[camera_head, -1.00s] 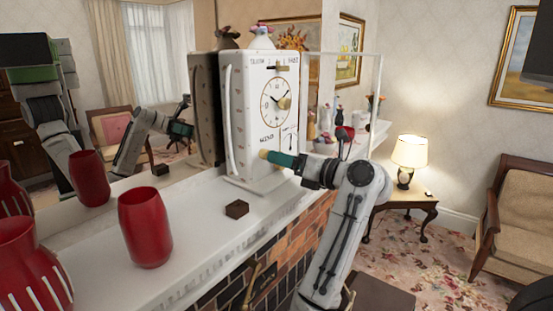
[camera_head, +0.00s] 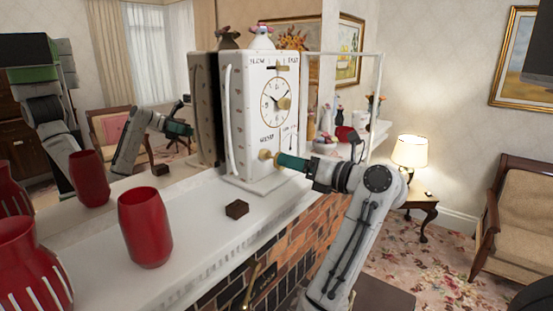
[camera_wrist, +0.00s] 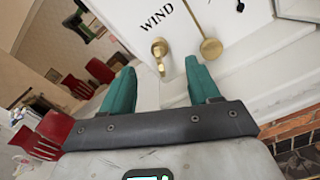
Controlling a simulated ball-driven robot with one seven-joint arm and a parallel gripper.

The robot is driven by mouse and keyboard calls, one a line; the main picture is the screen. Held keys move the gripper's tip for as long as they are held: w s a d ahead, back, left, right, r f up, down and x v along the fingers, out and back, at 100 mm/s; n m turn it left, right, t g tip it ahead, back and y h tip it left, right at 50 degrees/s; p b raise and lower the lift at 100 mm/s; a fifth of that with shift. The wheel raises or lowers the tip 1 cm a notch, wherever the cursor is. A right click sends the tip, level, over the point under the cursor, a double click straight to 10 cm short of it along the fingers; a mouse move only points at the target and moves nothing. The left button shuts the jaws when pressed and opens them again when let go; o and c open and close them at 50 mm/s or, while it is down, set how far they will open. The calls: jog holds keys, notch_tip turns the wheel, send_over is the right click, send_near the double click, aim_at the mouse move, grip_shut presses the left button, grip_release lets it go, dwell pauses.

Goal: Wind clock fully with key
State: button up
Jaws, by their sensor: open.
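The white clock (camera_head: 241,128) stands upright on the mantel, its dial facing right. A brass key (camera_head: 265,155) sticks out low on its front, below the dial. In the wrist view, the brass key (camera_wrist: 159,48) shows under the word WIND, just beyond the gap between my fingertips. My gripper (camera_head: 280,160) has teal fingers and is in front of the key, pointing at it. In the wrist view, my gripper (camera_wrist: 158,70) is open, with nothing held between its fingers. The key's far end is hidden in the clock.
A brass disc on a thin rod (camera_wrist: 211,49) is beside the key, close to my right finger. A small brown block (camera_head: 237,209) and a red vase (camera_head: 146,228) stand on the white mantel (camera_head: 195,222). A mirror backs the mantel. Several ornaments stand right of the clock.

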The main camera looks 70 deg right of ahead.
jog(key=shift+v, duration=2.1)
